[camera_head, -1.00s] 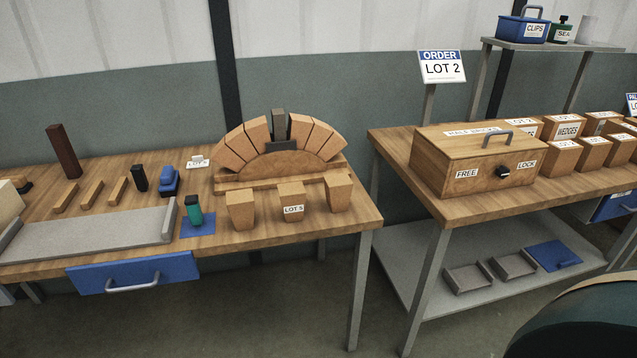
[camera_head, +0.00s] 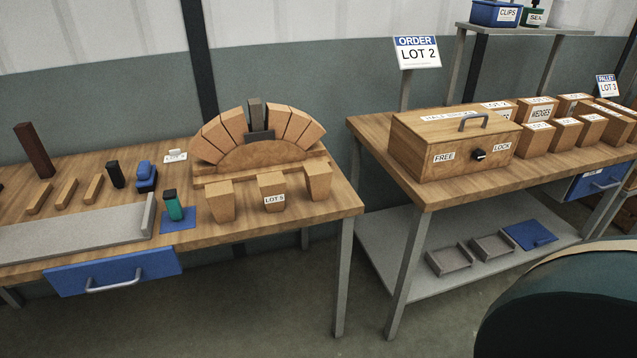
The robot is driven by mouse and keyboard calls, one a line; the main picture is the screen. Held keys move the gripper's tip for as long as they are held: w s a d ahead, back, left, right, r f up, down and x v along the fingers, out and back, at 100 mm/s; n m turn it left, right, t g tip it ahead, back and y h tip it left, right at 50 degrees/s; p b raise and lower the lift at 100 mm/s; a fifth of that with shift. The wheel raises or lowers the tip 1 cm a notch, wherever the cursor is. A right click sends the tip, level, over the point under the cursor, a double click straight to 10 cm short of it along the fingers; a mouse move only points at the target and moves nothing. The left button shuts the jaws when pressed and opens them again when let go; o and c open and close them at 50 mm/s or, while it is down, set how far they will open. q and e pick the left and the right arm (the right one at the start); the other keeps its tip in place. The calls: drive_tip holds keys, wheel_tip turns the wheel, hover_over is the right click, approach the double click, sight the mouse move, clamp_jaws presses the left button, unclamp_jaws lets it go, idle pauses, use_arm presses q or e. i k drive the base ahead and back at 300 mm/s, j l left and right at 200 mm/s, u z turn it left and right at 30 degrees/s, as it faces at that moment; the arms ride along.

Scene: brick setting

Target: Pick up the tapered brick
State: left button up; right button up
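Three loose tapered bricks stand in a row at the front right of the left table: a left one (camera_head: 220,202), a middle one with a "LOT 5" label (camera_head: 271,190), and a right one (camera_head: 318,181). They are wider at the top than at the bottom. Behind them, several more tapered bricks (camera_head: 214,135) form an arch over a wooden former (camera_head: 262,156), with a grey keystone-like piece (camera_head: 257,115) at its top. I cannot tell which brick the task means. Neither gripper is in view.
A lidded wooden box (camera_head: 456,146) marked FREE and LOCK sits on the right table, beside labelled boxes (camera_head: 536,109). A gap separates the tables. A large dark rounded object (camera_head: 565,305) fills the lower right.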

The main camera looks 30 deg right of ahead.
sight(318, 175)
drive_tip(key=l+u, duration=0.15)
drive_tip(key=u, duration=0.2)
drive_tip(key=l+u, duration=0.15)
drive_tip(key=u, duration=0.2)
drive_tip(key=k+l+u, duration=0.1)
drive_tip(key=u, duration=0.25)
drive_tip(key=k+l+u, duration=0.25)
drive_tip(key=l, duration=0.25)
drive_tip(key=k+l+u, duration=0.25)
drive_tip(key=l, duration=0.2)
